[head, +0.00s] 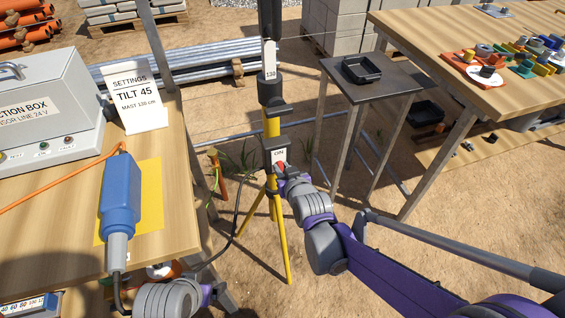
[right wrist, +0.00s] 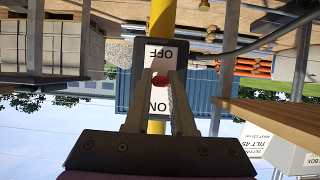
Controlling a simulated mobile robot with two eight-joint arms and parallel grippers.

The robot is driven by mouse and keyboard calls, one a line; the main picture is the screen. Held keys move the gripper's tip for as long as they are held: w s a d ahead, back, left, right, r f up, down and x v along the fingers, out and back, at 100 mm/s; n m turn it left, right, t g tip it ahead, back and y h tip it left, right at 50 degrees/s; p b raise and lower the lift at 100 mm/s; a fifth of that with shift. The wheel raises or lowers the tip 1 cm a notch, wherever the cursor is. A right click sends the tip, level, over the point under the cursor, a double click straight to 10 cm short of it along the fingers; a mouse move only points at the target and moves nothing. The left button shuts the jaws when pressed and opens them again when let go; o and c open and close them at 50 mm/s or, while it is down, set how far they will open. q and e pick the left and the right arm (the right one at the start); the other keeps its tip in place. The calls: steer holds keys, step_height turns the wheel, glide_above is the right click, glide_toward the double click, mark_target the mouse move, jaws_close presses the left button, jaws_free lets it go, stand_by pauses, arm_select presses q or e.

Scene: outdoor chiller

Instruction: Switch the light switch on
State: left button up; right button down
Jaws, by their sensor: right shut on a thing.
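The light switch (head: 279,155) is a dark box with a white ON/OFF plate on the yellow mast (head: 272,125). In the head view ON shows at its top. The right wrist view is upside down and shows the switch plate (right wrist: 158,60) with a red lever (right wrist: 160,81) between the words OFF and ON. My right gripper (head: 283,172) is at the plate, its fingertips (right wrist: 163,80) shut on the red lever. I cannot tell which way the lever is tipped. Part of my left arm shows at the bottom left; its gripper (head: 222,291) is mostly hidden and its jaws are unclear.
On the left table stand a grey junction box (head: 50,105), a settings card (head: 134,97) reading TILT 45, MAST 130 cm, and a blue connector (head: 121,195). A small stand with a black tray (head: 361,70) is right of the mast. A cluttered table (head: 430,35) is farther right.

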steer(key=shift+w+r+g+p, duration=0.1)
steer(key=shift+r+g+p, duration=0.7)
steer(key=shift+p, duration=0.4)
arm_select(q)
step_height(320, 180, up, 6)
steer(key=p, duration=0.2)
steer(key=shift+s+r, duration=0.15)
steer(key=shift+s, duration=0.05)
arm_select(e)
steer(key=shift+w+a+g+h, duration=0.15)
steer(key=shift+g+h, duration=0.45)
steer(key=shift+g, duration=0.7)
steer(key=c, duration=0.8)
jaws_free()
steer(key=shift+f, duration=0.1)
arm_select(q)
steer(key=shift+r, duration=0.1)
arm_select(e)
steer(key=shift+o, duration=0.2)
arm_select(q)
step_height(320, 180, up, 2)
steer(key=shift+r+p, duration=0.1)
steer(key=shift+p, duration=1.05)
arm_select(e)
steer(key=v, duration=1.1)
arm_select(q)
steer(key=shift+s, duration=0.1)
